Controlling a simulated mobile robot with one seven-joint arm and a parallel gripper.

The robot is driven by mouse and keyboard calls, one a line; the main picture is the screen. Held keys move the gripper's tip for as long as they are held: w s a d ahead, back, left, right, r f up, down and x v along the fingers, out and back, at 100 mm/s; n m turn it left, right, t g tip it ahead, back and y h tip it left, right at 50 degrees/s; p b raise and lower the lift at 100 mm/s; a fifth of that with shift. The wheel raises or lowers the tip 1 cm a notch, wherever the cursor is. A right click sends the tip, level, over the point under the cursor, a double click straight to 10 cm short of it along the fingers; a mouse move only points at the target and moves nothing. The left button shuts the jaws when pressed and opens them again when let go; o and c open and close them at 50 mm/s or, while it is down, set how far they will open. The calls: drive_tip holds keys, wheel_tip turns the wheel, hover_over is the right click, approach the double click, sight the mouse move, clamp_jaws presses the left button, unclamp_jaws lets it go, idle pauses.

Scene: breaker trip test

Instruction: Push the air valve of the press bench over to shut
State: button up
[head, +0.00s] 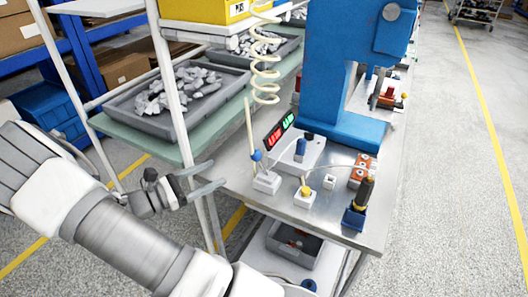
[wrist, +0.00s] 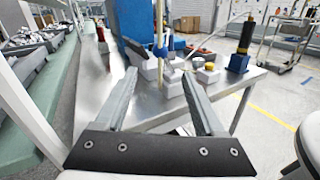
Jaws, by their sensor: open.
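What looks like the air valve is a small white block (head: 267,183) with a blue knob (head: 257,155) on top, at the left front edge of the steel press bench (head: 335,222). A thin pale tube or rod rises by the knob. In the wrist view the blue knob (wrist: 160,52) stands upright between and beyond my fingertips, above the white block (wrist: 174,87). My gripper (head: 219,173) is open and empty, just left of the block and apart from it. Its fingers (wrist: 158,75) point toward the valve. The lever's exact angle is hard to tell.
The blue press (head: 345,125) is behind. A grey tray of parts (head: 180,100) and a white rack post (head: 172,75) are at left.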

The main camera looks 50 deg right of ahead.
sight(261, 164)
drive_tip(key=x, duration=1.7)
drive_tip(key=shift+d, duration=0.1)
clamp_jaws()
idle(0.7)
